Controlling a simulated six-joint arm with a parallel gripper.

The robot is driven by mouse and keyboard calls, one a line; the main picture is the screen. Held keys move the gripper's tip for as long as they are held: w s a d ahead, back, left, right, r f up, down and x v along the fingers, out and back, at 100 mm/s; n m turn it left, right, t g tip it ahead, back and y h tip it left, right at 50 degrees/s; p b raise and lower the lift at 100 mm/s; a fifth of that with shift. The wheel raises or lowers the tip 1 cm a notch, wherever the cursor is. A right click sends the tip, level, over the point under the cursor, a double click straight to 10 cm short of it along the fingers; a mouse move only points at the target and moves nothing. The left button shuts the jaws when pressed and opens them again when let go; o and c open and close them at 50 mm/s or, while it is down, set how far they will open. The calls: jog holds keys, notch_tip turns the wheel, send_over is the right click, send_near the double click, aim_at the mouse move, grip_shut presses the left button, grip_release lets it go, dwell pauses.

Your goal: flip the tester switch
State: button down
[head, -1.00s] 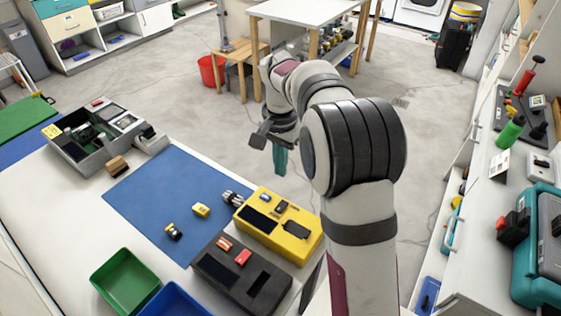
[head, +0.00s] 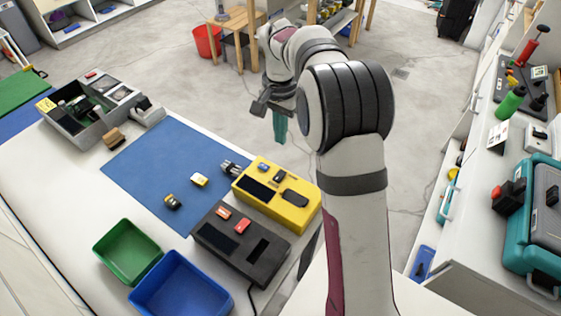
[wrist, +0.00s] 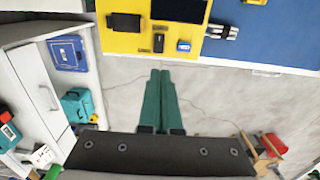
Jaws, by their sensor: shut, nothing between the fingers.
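A yellow tester-like box (head: 286,219) stands at the table's right edge in the head view. On its top are a dark display, a small black switch (head: 271,173), a small blue part and a black pad. In the wrist view the yellow box (wrist: 136,43) is at the top, with the small black switch (wrist: 159,42) beside the blue part (wrist: 184,46). My gripper (head: 279,138) has green fingers, shut and empty, beyond the box over the floor. In the wrist view my gripper (wrist: 160,73) points toward the box, apart from it.
A black box (head: 213,235) with orange and red parts stands beside the yellow one. Small batteries lie on the blue mat (head: 145,170). Green (head: 128,278) and blue (head: 170,310) bins stand in front. A shelf with a teal case (head: 518,250) is at right.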

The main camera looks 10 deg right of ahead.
aim_at(281, 172)
notch_tip(281, 172, down, 12)
jog(key=shift+r, duration=0.15)
dwell(0.3)
jog(key=shift+f, duration=0.2)
